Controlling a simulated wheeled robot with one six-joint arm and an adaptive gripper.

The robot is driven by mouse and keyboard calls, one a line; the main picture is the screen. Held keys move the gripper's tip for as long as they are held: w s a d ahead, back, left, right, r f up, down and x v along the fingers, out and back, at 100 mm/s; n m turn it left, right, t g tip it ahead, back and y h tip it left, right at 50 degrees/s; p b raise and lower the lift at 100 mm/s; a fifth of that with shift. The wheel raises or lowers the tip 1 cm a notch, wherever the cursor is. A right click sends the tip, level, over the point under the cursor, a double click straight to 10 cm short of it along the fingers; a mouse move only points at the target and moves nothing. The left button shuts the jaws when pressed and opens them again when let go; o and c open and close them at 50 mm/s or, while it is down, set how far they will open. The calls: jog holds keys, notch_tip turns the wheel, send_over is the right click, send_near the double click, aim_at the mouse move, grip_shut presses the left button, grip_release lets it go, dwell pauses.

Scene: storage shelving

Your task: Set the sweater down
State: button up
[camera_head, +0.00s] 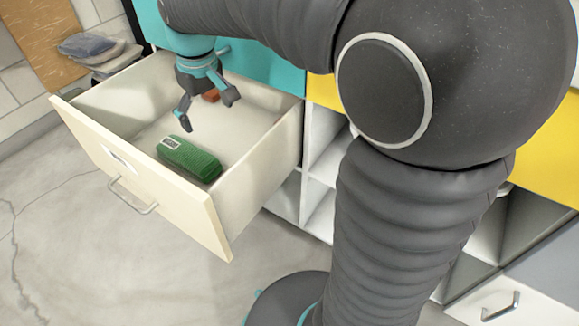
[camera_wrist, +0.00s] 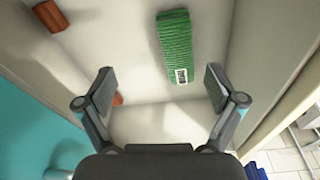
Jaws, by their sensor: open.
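The green knitted sweater (camera_head: 190,158), folded into a compact block with a white label, lies on the floor of the open drawer (camera_head: 165,190) in the head view. It also shows in the wrist view (camera_wrist: 174,45), beyond the fingertips and right of centre. My gripper (camera_head: 208,112) hangs over the drawer, behind the sweater and apart from it. In the wrist view my gripper (camera_wrist: 160,85) has its fingers spread wide with nothing between them.
A small orange-brown item (camera_head: 211,96) lies in the drawer's back part. Another reddish item (camera_wrist: 50,15) shows at the wrist view's upper left. Folded clothes (camera_head: 90,47) are stacked left of the drawer. Open cubbies (camera_head: 322,190) stand to its right. Drawer walls surround my gripper.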

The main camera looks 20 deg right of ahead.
jog(key=s+d+m+t, duration=0.1)
jog(key=s+d, duration=0.2)
jog(key=s, duration=0.3)
jog(key=s+d+f+m+t, duration=0.1)
jog(key=s+d+m, duration=0.1)
jog(key=s, duration=0.5)
jog(key=s+d+m+t, duration=0.1)
jog(key=s+d+t, duration=0.1)
jog(key=s+d, duration=0.3)
jog(key=shift+s+f+m, duration=0.2)
jog(key=shift+s+m, duration=0.2)
jog(key=shift+s, duration=0.75)
